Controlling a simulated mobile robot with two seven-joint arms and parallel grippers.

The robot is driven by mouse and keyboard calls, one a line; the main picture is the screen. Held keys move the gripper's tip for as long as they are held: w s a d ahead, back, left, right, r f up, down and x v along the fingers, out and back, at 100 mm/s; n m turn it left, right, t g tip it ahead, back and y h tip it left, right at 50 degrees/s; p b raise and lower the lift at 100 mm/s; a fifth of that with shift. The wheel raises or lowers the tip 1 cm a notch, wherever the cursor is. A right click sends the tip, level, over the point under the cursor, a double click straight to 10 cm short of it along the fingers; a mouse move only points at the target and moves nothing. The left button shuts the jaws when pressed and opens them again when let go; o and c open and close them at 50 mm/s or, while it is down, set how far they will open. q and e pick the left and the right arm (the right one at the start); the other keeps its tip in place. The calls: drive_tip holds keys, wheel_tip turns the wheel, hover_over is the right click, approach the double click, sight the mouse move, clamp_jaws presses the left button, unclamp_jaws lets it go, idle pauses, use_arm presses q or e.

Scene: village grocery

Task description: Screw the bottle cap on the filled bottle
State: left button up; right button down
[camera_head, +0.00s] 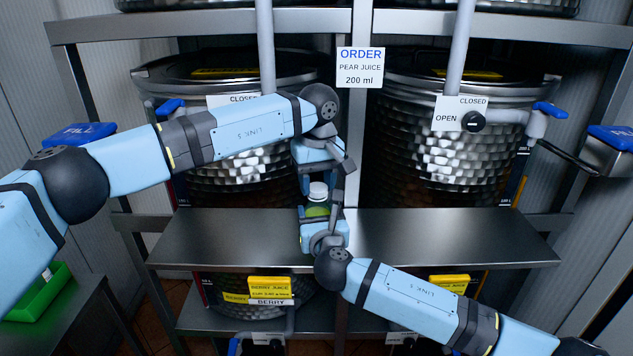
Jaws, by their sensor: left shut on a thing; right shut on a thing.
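The bottle (317,211) holds green liquid and stands upright just above or on the front shelf, at the middle of the head view. The white bottle cap (318,191) is at its top, in line with the neck; whether it touches the thread cannot be told. My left gripper (319,183) comes down from above and is shut on the cap. My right gripper (321,213) comes up from the front and is shut on the bottle. The fingers hide part of the bottle's sides and its base.
A bare metal shelf (430,235) extends to both sides. Two hammered steel tanks (235,185) (440,170) stand behind it. An order sign (360,67) reads pear juice, 200 ml. A green crate (40,295) sits at the lower left. Blue fill levers (80,133) flank the tanks.

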use_arm(q)
drive_tip(key=m, duration=0.6)
drive_tip(key=shift+m, duration=0.4)
drive_tip(key=m, duration=0.5)
drive_tip(key=shift+d, duration=0.15)
drive_tip(key=o, duration=0.9)
drive_tip(key=shift+r, duration=2.25)
drive_tip(key=shift+c, duration=0.4)
